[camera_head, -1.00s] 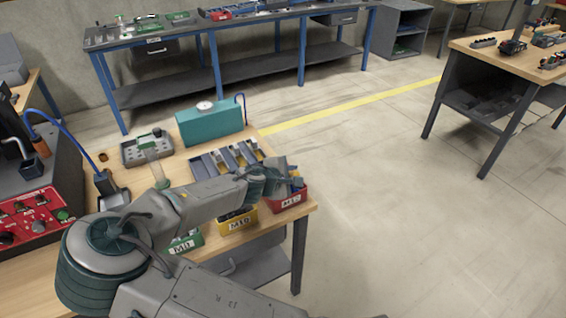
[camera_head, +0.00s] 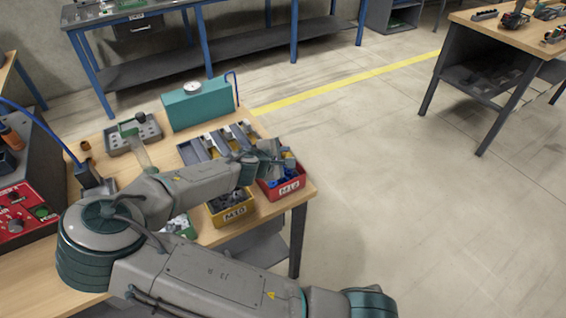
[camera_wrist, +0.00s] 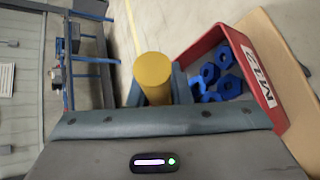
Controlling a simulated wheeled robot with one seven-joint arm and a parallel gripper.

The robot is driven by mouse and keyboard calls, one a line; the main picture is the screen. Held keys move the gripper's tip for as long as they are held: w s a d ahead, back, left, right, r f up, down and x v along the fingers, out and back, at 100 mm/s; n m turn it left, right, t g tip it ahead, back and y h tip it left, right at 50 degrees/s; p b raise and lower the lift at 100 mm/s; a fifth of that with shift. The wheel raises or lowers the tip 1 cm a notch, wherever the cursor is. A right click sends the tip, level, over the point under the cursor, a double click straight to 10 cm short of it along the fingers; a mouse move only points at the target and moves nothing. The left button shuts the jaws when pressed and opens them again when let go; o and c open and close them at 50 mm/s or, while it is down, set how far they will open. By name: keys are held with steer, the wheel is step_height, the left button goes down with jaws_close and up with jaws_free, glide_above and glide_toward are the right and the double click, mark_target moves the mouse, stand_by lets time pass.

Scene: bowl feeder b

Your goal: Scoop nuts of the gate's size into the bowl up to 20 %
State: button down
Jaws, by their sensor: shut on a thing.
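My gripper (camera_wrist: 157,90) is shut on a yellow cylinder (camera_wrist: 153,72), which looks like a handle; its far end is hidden. In the head view my gripper (camera_head: 262,160) is over the back of the red bin (camera_head: 290,188), partly blocking it. In the wrist view the red bin (camera_wrist: 222,38), marked M12, lies just right of the cylinder, with several blue nuts (camera_wrist: 218,80) in it. A yellow bin (camera_head: 235,214), marked M10, holds grey nuts. A green bin (camera_head: 188,232) is mostly behind my arm. I cannot make out the bowl or the gate.
A grey tray with lanes (camera_head: 190,152) lies behind my gripper. A red control panel (camera_head: 15,205) is at left. The floor right of the table is clear.

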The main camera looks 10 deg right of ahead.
step_height(320, 180, up, 8)
steer(key=s+m+t+p, duration=0.1)
steer(key=t+p, duration=0.1)
steer(key=shift+s+d+f, duration=0.15)
steer(key=shift+s+f, duration=0.05)
stand_by(0.8)
stand_by(0.5)
